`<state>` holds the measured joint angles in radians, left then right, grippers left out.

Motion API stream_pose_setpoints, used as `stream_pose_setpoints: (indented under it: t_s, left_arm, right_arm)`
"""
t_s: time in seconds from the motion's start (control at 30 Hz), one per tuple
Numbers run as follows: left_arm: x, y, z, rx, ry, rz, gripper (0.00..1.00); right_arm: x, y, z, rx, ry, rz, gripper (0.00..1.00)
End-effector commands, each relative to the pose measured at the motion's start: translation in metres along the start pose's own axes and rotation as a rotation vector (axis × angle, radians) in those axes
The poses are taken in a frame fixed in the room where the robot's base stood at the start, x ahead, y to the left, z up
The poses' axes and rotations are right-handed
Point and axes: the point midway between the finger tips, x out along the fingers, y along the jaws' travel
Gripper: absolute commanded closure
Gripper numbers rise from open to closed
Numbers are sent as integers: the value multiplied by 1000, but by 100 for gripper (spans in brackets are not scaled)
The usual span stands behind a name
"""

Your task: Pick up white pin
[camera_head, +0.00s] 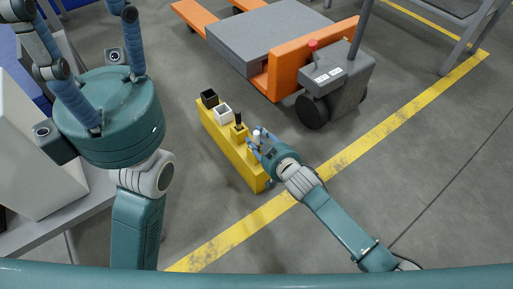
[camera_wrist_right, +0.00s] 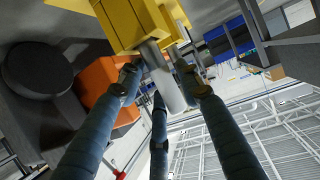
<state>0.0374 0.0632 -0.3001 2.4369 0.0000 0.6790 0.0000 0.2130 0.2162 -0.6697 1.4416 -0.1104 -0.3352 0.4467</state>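The white pin (camera_head: 256,134) stands upright at the near end of a yellow block (camera_head: 222,139) on the floor. My right gripper (camera_head: 255,138) is at the pin with its blue fingers spread around it. In the right wrist view the pin (camera_wrist_right: 168,82) lies between the fingers of the right gripper (camera_wrist_right: 158,72), which look open; contact cannot be made out. The pin's base is partly hidden. My left gripper (camera_head: 78,45) is large at the upper left, fingers spread, open and empty; some fingertips are cut off by the frame.
The yellow block also carries a black box (camera_head: 209,98), a white box (camera_head: 223,112) and a small yellow piece with a black pin (camera_head: 239,121). An orange pallet truck (camera_head: 291,70) stands behind. A grey-white cabinet (camera_head: 32,150) is at left.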

Motion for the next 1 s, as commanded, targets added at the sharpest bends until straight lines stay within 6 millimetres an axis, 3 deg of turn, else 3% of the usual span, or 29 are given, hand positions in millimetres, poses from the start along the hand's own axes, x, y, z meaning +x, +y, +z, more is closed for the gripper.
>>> stream_pose_setpoints:
  t_s: [0.2,0.4,0.77,0.9,1.0]
  left_arm:
    - [1,0,0,0,2,1,50]
    - [1,0,0,0,2,1,50]
    - [3,0,-1,0,4,1,50]
    - [8,-1,-2,-1,4,-2,50]
    - [-4,-3,6,-5,-48,-16,50]
  right_arm:
    - [1,0,-1,0,0,0,65]
    - [0,0,-1,0,0,0,100]
    - [-1,0,-6,0,4,-1,100]
    - [-5,0,-15,-1,4,0,100]
    - [-10,0,-28,-2,6,-1,100]
